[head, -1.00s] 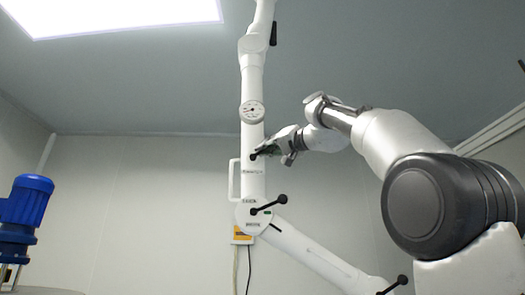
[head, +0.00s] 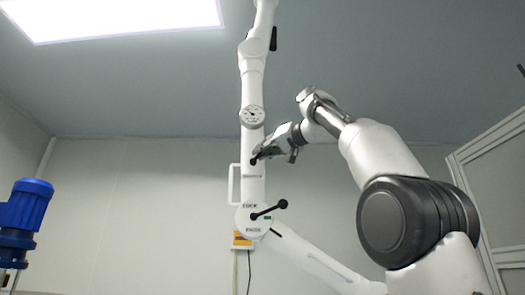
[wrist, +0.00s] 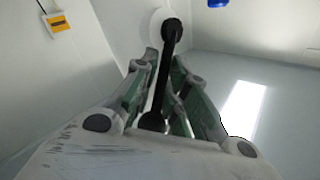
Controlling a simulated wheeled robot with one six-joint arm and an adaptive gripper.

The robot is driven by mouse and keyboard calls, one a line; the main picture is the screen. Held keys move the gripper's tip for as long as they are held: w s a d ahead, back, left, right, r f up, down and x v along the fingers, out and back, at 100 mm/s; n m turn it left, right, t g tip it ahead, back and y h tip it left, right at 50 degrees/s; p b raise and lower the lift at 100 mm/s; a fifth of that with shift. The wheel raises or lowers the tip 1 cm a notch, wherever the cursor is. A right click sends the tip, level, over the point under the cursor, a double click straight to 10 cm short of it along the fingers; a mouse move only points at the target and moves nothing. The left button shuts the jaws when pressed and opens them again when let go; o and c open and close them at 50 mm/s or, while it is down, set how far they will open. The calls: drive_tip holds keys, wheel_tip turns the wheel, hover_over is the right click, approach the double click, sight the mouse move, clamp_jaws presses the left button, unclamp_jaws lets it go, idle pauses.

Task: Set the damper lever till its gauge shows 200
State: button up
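The white gauge (head: 252,116) is a round dial on the white jointed extraction arm (head: 252,90). Its needle and numbers are too small to read. Below it, a black lever with a ball knob (head: 254,161) sticks out at the white arm. My gripper (head: 268,153) is at this lever from the right. In the wrist view the black lever (wrist: 163,75) runs lengthwise between my gripper's green-padded fingers (wrist: 165,68). The fingers close in on its rod, one ball lying near the palm. The exact contact is partly hidden.
Another black lever (head: 268,210) sits at the white arm's lower joint. A white handle (head: 233,184) stands left of the arm, and a yellow-and-white box (head: 243,241) is on the wall. A blue motor (head: 26,206) stands at far left. A panelled frame (head: 495,190) is at right.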

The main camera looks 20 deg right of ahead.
drive_tip(key=shift+o, duration=1.4)
drive_tip(key=shift+s+d+r, duration=0.1)
drive_tip(key=shift+d+r, duration=0.15)
drive_tip(key=shift+r, duration=0.1)
drive_tip(key=shift+s+d, duration=0.1)
drive_tip(key=shift+s, duration=0.05)
drive_tip(key=shift+f, duration=0.15)
drive_tip(key=v, duration=1.2)
drive_tip(key=shift+c, duration=0.3)
